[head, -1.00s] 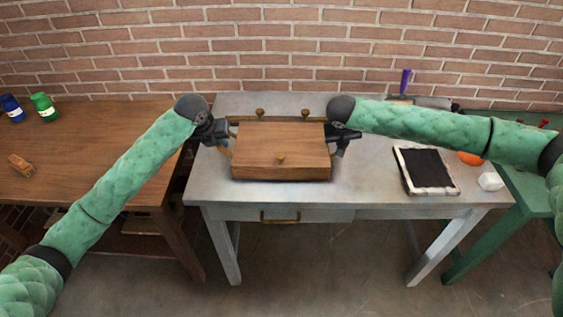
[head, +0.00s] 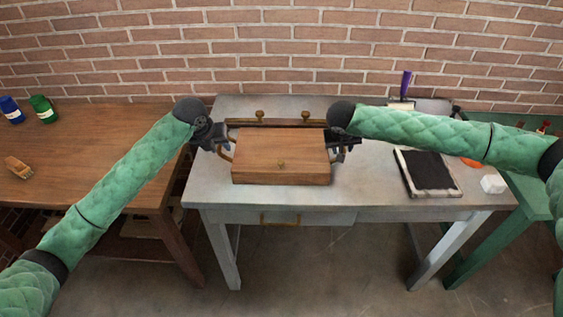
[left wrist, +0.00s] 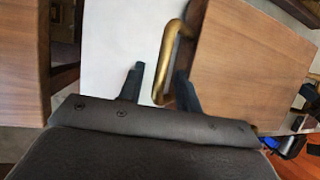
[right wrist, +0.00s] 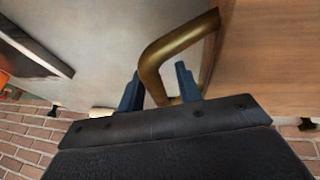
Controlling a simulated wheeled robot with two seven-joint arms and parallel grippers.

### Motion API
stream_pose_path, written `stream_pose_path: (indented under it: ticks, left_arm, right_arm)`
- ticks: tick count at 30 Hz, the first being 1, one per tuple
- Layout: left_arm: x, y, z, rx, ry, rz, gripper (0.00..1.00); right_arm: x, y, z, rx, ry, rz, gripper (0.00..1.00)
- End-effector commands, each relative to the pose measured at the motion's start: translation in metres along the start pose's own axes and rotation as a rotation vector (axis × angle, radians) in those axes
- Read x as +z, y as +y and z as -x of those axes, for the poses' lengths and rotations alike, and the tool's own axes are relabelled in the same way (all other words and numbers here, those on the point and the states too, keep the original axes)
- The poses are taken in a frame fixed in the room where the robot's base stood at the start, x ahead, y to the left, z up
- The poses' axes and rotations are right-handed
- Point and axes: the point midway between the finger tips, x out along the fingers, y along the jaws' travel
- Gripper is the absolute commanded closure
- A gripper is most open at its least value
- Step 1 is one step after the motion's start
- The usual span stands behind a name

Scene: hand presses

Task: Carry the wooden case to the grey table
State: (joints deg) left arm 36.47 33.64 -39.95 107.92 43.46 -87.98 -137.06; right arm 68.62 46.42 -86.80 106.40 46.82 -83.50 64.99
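My left gripper (head: 222,141) is at the left handle (head: 226,150). In the left wrist view its fingers (left wrist: 160,88) are apart, with the handle (left wrist: 166,60) between them and a gap to the left finger. My right gripper (head: 343,147) is at the right handle. In the right wrist view its fingers (right wrist: 159,88) are apart around that handle (right wrist: 165,48), with gaps visible.
A dark framed pad (head: 428,173), a white block (head: 493,184) and a purple-handled tool (head: 405,86) are on the table's right side. Brass-knobbed fittings (head: 305,116) stand behind the case. A brown wooden table (head: 90,160) is at left, a green one (head: 530,200) at right.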

Motion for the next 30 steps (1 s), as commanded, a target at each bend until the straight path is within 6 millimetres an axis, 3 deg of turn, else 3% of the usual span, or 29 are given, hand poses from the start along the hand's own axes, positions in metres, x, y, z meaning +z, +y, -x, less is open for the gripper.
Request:
stream_pose_path:
  ticks: [15,24,30]
  left_arm:
    - [0.001,0.001,0.09,0.001,-0.002,-0.001,0.66]
    - [0.0,0.001,0.111,0.001,0.0,0.001,0.66]
    - [0.0,0.001,0.112,0.001,0.0,0.001,0.66]
  right_arm:
    - [0.0,0.0,0.0,-0.001,0.0,0.0,0.66]
    - [0.0,-0.001,0.002,-0.001,0.0,0.0,0.66]
    - [0.0,-0.001,0.024,-0.003,0.001,0.0,0.66]
